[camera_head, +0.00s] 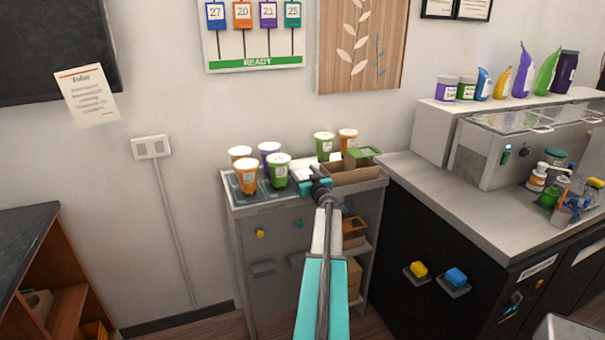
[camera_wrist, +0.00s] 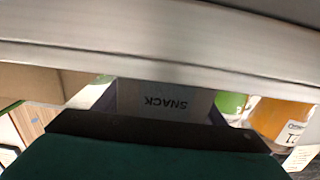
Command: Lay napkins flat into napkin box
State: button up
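My gripper (camera_head: 318,187) reaches over the front edge of the small counter in the head view. Its fingers are too small there to judge. A pale box (camera_head: 301,172) stands just behind it, partly hidden. The upside-down wrist view shows a pale panel marked "SNACK" (camera_wrist: 165,100), apparently this box's front. I cannot tell whether it is the napkin box. A dark teal shape fills the bottom of the wrist view, close to the camera; I cannot tell whether it is my gripper or something held. I make out no napkins.
Several lidded cups (camera_head: 247,177) stand left of the pale box. Two more, green (camera_head: 324,144) and orange (camera_head: 348,139), stand behind. An open cardboard box (camera_head: 352,176) is at right. The small counter (camera_head: 276,204) is crowded. The longer counter (camera_head: 450,205) has free room.

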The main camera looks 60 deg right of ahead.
jog(key=shift+r, duration=0.15)
jog(key=b+v, duration=0.1)
jog(key=v, duration=1.1)
dwell(0.5)
jog(key=shift+s, duration=0.1)
dwell(0.6)
